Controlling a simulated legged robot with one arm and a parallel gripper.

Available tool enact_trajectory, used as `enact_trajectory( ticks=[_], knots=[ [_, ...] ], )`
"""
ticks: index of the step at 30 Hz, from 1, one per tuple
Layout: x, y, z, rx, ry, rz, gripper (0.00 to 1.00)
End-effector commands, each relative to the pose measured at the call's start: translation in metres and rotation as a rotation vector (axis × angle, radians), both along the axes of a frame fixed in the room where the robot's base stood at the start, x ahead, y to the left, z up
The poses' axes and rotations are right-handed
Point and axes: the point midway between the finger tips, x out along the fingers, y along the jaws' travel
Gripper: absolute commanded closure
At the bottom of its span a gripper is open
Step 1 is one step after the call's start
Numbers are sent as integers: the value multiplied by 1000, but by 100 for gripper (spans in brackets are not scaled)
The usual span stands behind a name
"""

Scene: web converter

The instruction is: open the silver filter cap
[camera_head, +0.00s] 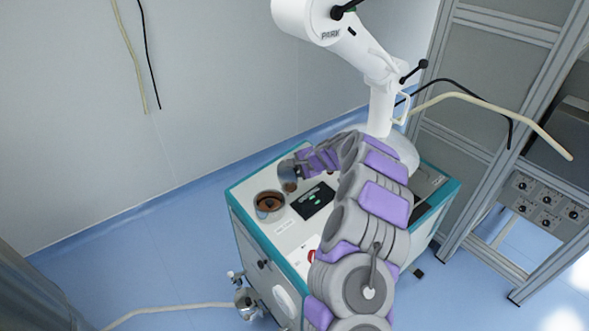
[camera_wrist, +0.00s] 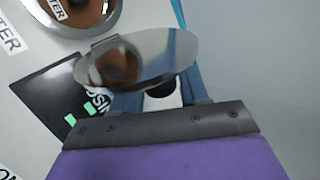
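The silver filter cap (camera_head: 287,172) stands tilted up at the far side of the open round filter port (camera_head: 270,205), whose inside is brown. In the wrist view the cap (camera_wrist: 150,58) is a shiny disc that mirrors the brown port; the port's rim (camera_wrist: 112,18) shows at the top left. My gripper (camera_head: 303,166) is behind the cap on its outer side. In the wrist view, my gripper's blue fingers (camera_wrist: 160,99) stand apart on either side of a black knob (camera_wrist: 160,89) behind the cap, with a pale gap visible. The fingertips are partly hidden by the cap.
A black panel with green marks (camera_head: 313,201) lies beside the port on the teal-edged machine top (camera_head: 283,225). A white arm-like column (camera_head: 380,105) rises at the back. A grey metal frame (camera_head: 480,150) stands at the right. My arm hides much of the machine top.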

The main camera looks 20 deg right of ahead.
Motion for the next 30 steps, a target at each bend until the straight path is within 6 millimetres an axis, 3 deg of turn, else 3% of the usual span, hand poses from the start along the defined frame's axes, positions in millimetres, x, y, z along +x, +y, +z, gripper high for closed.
enact_trajectory(
  ticks=[4, 14, 20, 30],
  knots=[
    [-1, 0, 1, 0, -1, 1, 43],
    [-4, -2, 6, 1, -2, 0, 43],
    [-21, -10, 24, 3, -1, 0, 43],
    [-65, -36, 76, 2, -5, -1, 43]
  ],
)
